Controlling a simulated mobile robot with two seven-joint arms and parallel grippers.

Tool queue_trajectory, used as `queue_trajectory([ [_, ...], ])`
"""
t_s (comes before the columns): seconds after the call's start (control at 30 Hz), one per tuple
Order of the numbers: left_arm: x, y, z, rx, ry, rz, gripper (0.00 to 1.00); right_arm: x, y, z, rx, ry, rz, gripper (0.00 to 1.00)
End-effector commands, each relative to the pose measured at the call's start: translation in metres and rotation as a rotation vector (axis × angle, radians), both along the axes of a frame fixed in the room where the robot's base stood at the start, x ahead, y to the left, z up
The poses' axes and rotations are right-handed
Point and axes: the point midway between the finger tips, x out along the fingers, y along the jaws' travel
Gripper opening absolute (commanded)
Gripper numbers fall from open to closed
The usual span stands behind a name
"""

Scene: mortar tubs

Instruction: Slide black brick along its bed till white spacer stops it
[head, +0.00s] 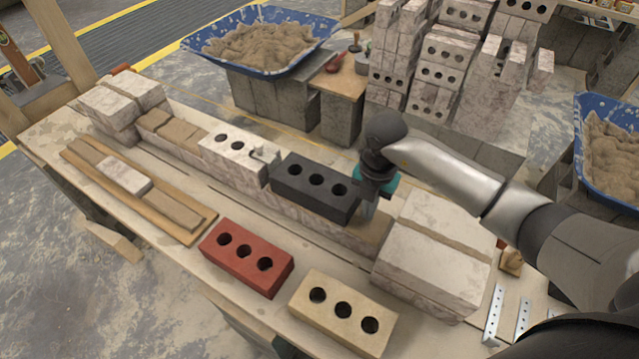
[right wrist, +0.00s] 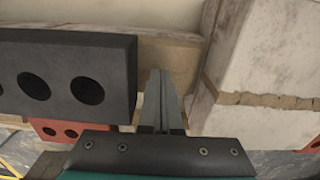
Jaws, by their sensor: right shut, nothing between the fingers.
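The black brick (head: 307,199), with three holes, lies on the mortar bed (head: 358,238) of the low wall; it also shows in the right wrist view (right wrist: 112,60). To its left is the white brick (head: 222,161). The small white spacer (head: 263,154) shows at that brick's right end, beside the black brick's left end; I cannot tell whether they touch. My right gripper (head: 368,210) is shut and empty, pointing down at the black brick's right end. In the right wrist view its fingertips (right wrist: 161,74) sit just beside that end, with a narrow gap showing. My left gripper is out of view.
Pale stacked blocks (head: 435,250) stand close on the right of my gripper. A red brick (head: 246,258) and a yellow brick (head: 343,313) lie in front. A wooden board (head: 135,188) lies front left. Mortar tubs (head: 262,45) stand behind the bench.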

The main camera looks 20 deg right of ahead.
Motion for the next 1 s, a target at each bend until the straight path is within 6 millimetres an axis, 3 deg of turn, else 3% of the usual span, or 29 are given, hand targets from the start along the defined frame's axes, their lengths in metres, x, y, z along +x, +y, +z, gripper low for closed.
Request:
queue_trajectory([
  [1.0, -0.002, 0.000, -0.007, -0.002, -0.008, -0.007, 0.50, 0.010, 0.009, -0.004, 0.001, -0.001, -0.001, 0.00],
])
